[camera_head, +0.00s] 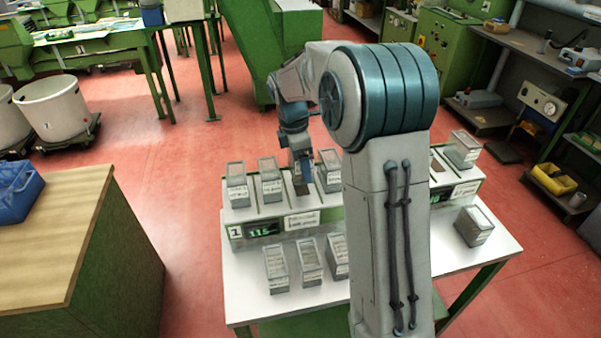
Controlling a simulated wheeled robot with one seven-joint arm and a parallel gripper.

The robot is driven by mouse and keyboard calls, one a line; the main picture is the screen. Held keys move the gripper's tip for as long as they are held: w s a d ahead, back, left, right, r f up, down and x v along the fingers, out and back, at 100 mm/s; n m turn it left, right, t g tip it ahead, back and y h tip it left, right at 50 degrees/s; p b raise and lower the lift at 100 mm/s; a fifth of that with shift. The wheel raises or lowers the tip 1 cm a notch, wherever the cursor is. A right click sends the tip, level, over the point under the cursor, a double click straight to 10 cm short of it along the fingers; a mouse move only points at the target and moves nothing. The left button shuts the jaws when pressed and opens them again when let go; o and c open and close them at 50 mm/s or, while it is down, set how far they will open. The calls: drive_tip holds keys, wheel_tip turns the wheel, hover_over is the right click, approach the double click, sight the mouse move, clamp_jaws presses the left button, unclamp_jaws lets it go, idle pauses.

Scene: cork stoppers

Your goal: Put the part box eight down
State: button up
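Grey part boxes with pale labels stand on a white table (245,300). On its raised rear stand are one at the left (237,185), one beside it (269,180), one just right of my gripper (329,172) and one at the right (462,150). In front are three in a row, left (276,268), middle (309,262) and right (337,256); another box (473,226) is apart at the right. I cannot read which is box eight. My gripper (301,185) points down among the rear boxes. Its fingers are too small to tell whether they hold anything.
My arm hides the table's middle. The stand carries a lit display (262,229) and a plate marked 1 (236,232). A wooden-topped cabinet (50,225) with a blue bin (18,190) is at the left. Bare white tabletop shows near the lone right box.

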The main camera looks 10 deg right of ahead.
drive_tip(key=shift+f, duration=2.35)
drive_tip(key=shift+f, duration=0.15)
drive_tip(key=o, duration=0.9)
